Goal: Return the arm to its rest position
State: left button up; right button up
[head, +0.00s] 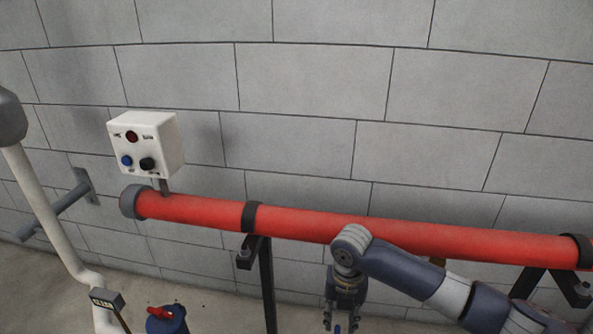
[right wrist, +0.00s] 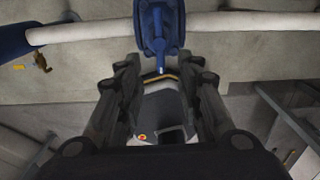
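My right arm enters the head view from the lower right, in front of the red pipe. Its gripper (head: 341,318) hangs pointing down at the bottom edge, with the fingertips partly cut off. In the right wrist view my right gripper (right wrist: 160,75) has its dark fingers spread apart, with nothing held between them. Beyond the fingertips is a blue valve-like part (right wrist: 160,30) on a white pipe (right wrist: 230,24); I cannot tell how far away it is. My left gripper is not in view.
A red pipe (head: 300,222) runs along the block wall on dark supports (head: 264,285). A white control box (head: 146,144) stands above its left end. A white pipe (head: 45,215) is at left. A blue part with a red top (head: 166,318) is at the bottom.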

jog(key=s+a+f+m+t+y, duration=0.2)
jog(key=s+a+f+m+y, duration=0.2)
jog(key=s+a+m, duration=0.75)
jog(key=s+d+m+t+h, duration=0.1)
jog(key=s+d+m+h, duration=0.1)
jog(key=s+d+m, duration=0.55)
jog(key=s+d+m+t+h, duration=0.15)
jog(key=s+d+m, duration=0.35)
jog(key=d+m, duration=0.55)
notch_tip(320, 180, down, 26)
jog(key=s+a+m+g, duration=0.1)
jog(key=s+g, duration=0.1)
jog(key=s+d+f+g, duration=0.1)
jog(key=s+d+f, duration=0.2)
jog(key=s+f, duration=1.2)
jog(key=shift+s, duration=0.85)
jog(key=shift+g+h, duration=0.25)
